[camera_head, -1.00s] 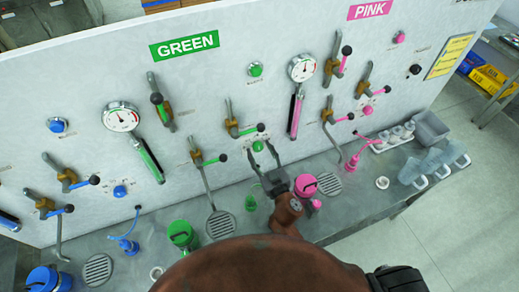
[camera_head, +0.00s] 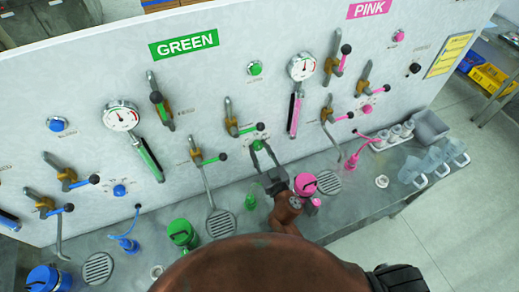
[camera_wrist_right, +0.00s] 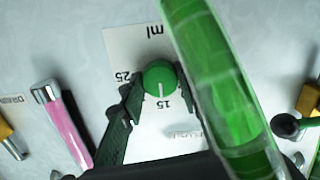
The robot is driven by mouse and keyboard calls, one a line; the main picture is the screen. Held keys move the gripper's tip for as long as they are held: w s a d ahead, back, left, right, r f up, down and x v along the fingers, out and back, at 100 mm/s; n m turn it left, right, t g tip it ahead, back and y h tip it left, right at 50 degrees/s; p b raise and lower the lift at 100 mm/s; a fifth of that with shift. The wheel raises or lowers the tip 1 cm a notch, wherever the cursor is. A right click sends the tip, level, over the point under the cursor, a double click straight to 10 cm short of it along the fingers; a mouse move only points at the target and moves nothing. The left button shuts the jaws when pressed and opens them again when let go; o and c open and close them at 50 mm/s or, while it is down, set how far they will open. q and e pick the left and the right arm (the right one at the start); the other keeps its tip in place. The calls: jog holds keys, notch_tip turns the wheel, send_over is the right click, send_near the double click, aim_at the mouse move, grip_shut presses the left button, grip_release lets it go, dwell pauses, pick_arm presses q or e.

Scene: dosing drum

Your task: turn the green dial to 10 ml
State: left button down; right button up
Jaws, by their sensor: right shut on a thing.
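The green dial (camera_head: 258,145) is a small round knob low on the panel, right of the green valves. In the right wrist view the green dial (camera_wrist_right: 159,75) shows a white pointer line toward the printed 15; a 25 and "ml" are also legible, upside down. My right gripper (camera_head: 264,150) reaches up to the panel with its fingers at the dial. In the wrist view the right gripper (camera_wrist_right: 158,91) is shut on it, one finger on each side. My left gripper is not in view.
A clear tube with green inside (camera_wrist_right: 222,90) crosses close to the wrist camera. The green gauge (camera_head: 121,117), green lever valve (camera_head: 197,152) and pink gauge (camera_head: 302,67) sit on the panel. A green-lidded container (camera_head: 182,234) and pink-lidded container (camera_head: 305,184) stand on the bench.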

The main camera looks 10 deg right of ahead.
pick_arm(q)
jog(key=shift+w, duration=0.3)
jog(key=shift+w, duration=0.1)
pick_arm(e)
jog(key=shift+n, duration=0.3)
jog(key=n, duration=0.4)
jog(key=shift+n, duration=2.1)
jog(key=o, duration=1.1)
jog(key=shift+o, duration=0.2)
